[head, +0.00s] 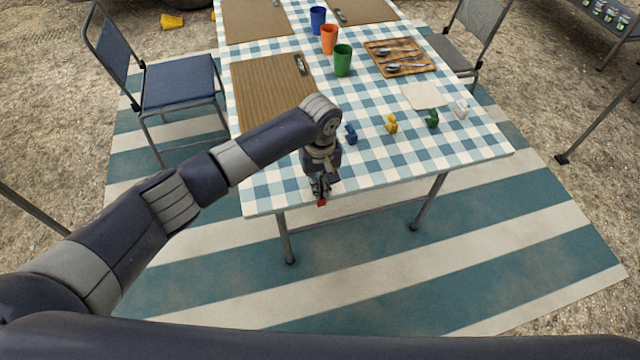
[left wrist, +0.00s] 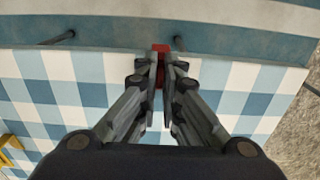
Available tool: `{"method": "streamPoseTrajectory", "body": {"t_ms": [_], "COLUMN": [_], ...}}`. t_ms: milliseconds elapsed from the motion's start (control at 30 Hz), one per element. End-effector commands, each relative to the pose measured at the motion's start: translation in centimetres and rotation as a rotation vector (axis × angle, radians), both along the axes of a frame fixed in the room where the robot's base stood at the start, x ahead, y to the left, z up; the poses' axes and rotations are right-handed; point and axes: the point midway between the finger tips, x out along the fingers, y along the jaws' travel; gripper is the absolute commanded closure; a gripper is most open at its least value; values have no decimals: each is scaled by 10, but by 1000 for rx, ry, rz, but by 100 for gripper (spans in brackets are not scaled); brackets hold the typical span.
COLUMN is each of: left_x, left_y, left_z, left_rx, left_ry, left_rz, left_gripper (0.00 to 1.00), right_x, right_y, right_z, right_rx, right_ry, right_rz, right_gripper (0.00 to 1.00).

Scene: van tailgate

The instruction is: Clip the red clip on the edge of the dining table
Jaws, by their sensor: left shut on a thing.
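The dining table (head: 400,165) has a blue and white checked top, and its near edge runs across the middle of the head view. My left gripper (head: 320,192) points down at this near edge, left of the middle. It is shut on the red clip (head: 321,202), of which only a small red part shows below the fingertips. In the left wrist view the red clip (left wrist: 161,48) sits between the fingers at the table's edge. I cannot tell whether it grips the edge or is just over it. My right gripper is not in view.
Blue (head: 351,133), yellow (head: 391,124), green (head: 432,118) and white (head: 461,109) clips stand along the table. A brown placemat (head: 262,90), cups (head: 343,60) and a cutlery tray (head: 400,57) lie farther back. A blue chair (head: 178,85) stands at the left.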

Motion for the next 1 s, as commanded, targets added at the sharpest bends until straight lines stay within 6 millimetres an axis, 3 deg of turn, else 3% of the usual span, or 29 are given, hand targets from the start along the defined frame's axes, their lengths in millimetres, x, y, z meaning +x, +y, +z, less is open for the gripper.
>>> {"method": "streamPoseTrajectory", "body": {"t_ms": [100,200,233,667,1000], "left_x": [0,0,0,0,1], "left_y": [0,0,0,0,-1], "left_z": [0,0,0,8,76], "left_rx": [0,0,0,-1,-2], "left_ry": [0,0,0,0,-3], "left_rz": [0,0,0,-1,-1], "left_gripper": [100,74,70,70,70], "right_x": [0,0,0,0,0], "right_y": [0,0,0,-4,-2], "right_z": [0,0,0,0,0], "right_rx": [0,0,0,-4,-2], "right_ry": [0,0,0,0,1], "right_rz": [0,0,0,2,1], "right_gripper": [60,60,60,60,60]}}
